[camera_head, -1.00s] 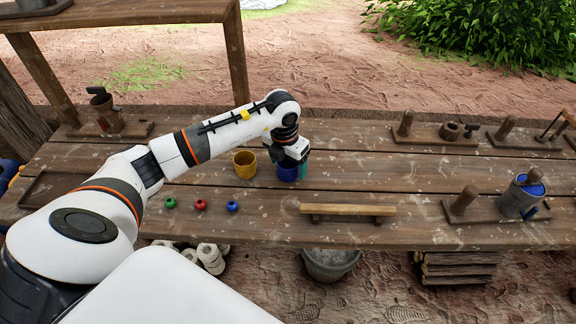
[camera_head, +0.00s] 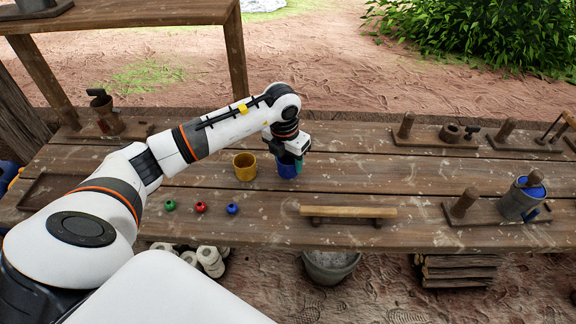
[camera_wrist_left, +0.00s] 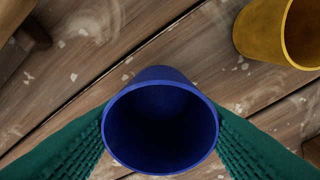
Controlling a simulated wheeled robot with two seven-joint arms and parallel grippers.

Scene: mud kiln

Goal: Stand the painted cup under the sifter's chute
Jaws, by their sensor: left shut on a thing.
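My left gripper (camera_head: 290,164) is shut on a deep blue cup (camera_head: 285,170) over the middle of the bench. In the left wrist view the blue cup (camera_wrist_left: 160,122) is upright, mouth toward the camera, with a green finger on each side; its inside is dark. A yellow cup (camera_head: 244,167) stands just left of it, and also shows in the wrist view (camera_wrist_left: 282,32). I cannot tell for sure which device is the sifter; a brown vessel on a board (camera_head: 106,113) at the back left may be it. Its chute is not clear. My right gripper is out of view.
Green (camera_head: 170,204), red (camera_head: 201,207) and blue (camera_head: 232,208) small balls lie near the front edge. A wooden bar (camera_head: 348,211) stands front centre. A blue-topped can (camera_head: 519,199) is at right, and boards with posts (camera_head: 437,137) line the back right. Bench between is clear.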

